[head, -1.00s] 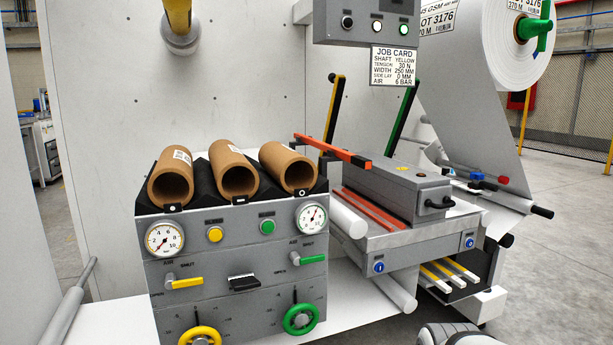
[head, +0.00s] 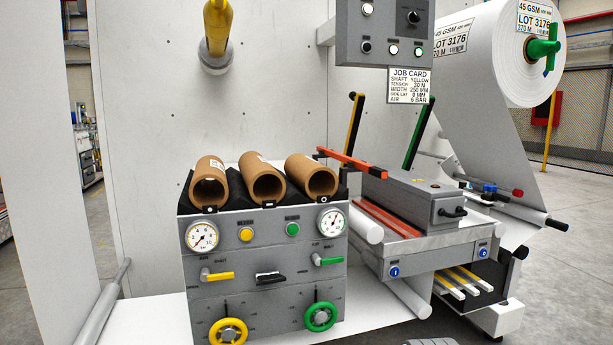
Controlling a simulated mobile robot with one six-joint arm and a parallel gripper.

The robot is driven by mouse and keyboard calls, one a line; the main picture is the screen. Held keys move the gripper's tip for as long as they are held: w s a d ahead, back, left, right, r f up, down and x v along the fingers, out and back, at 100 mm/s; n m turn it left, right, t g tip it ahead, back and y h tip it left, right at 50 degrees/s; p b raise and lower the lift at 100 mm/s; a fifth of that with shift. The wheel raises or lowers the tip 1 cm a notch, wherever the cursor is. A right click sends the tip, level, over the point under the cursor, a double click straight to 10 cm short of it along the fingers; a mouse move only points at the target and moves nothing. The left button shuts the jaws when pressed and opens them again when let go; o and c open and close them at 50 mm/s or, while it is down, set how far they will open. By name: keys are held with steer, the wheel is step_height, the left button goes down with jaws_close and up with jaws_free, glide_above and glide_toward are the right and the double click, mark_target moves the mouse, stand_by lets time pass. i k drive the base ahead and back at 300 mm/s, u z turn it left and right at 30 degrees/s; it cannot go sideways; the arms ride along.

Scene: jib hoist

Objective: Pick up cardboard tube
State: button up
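Three brown cardboard tubes lie side by side in a black cradle (head: 335,199) on top of the grey control cabinet, open ends facing me. The left tube (head: 209,170) has a white label and a small notch-like mark at its rim. The middle tube (head: 257,170) has a small white label near its far end. The right tube (head: 302,167) shows no label. Small black tags with white marks sit below their front ends. My gripper is not in view, so its state is hidden.
The cabinet front (head: 266,272) carries gauges, levers and yellow and green handwheels. A yellow shaft (head: 216,30) projects from the wall above the tubes. An orange bar (head: 349,160) lies close right of them. A job card (head: 409,86) reads shaft yellow, width 250 mm. Floor is open at far right.

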mark_target(313, 178)
steer(key=z, duration=0.05)
steer(key=i, duration=0.9)
steer(key=u, duration=0.05)
